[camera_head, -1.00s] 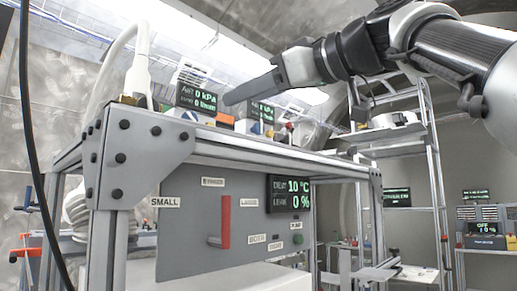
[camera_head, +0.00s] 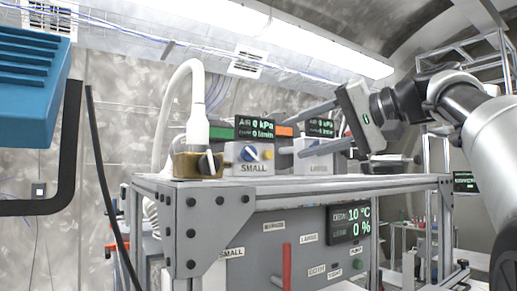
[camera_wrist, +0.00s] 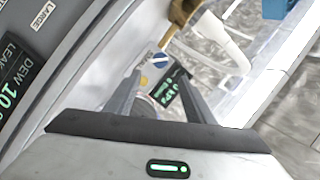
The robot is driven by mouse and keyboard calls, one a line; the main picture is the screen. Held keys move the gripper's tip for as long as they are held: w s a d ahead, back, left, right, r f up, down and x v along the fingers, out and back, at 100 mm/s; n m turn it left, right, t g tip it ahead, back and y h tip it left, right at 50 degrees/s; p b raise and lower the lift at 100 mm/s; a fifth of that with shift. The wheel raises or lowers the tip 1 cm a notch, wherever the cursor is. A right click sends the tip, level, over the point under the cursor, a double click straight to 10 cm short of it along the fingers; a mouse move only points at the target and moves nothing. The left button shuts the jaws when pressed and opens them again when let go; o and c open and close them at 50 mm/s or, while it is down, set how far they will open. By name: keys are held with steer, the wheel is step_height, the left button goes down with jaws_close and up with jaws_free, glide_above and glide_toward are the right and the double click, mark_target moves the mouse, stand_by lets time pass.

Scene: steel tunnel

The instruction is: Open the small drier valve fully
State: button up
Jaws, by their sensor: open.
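The small drier (camera_head: 251,168) is a white box marked SMALL on top of the frame, with a blue knob (camera_head: 249,153) bearing a white bar on its face. The knob also shows ahead of the fingers in the wrist view (camera_wrist: 159,60), with a yellow round part beside it. A brass block (camera_head: 190,166) with a dark handle and a white hose stands left of the box. My gripper (camera_head: 280,132) is open, to the right of the knob, its fingers pointing left. In the wrist view my gripper (camera_wrist: 158,78) shows nothing clearly held between its fingers.
A display (camera_head: 255,128) reading 0 kPa stands behind the box. A second box marked LARGE (camera_head: 315,167) is to its right, partly behind my gripper. A grey panel (camera_head: 265,255) with a red lever (camera_head: 287,266) hangs below. A blue object (camera_head: 32,65) fills the upper left.

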mark_target(252, 152)
steer(key=p+x, duration=0.1)
steer(key=x, duration=1.1)
steer(key=shift+a+r, duration=0.1)
steer(key=shift+c, duration=0.3)
steer(key=c, duration=1)
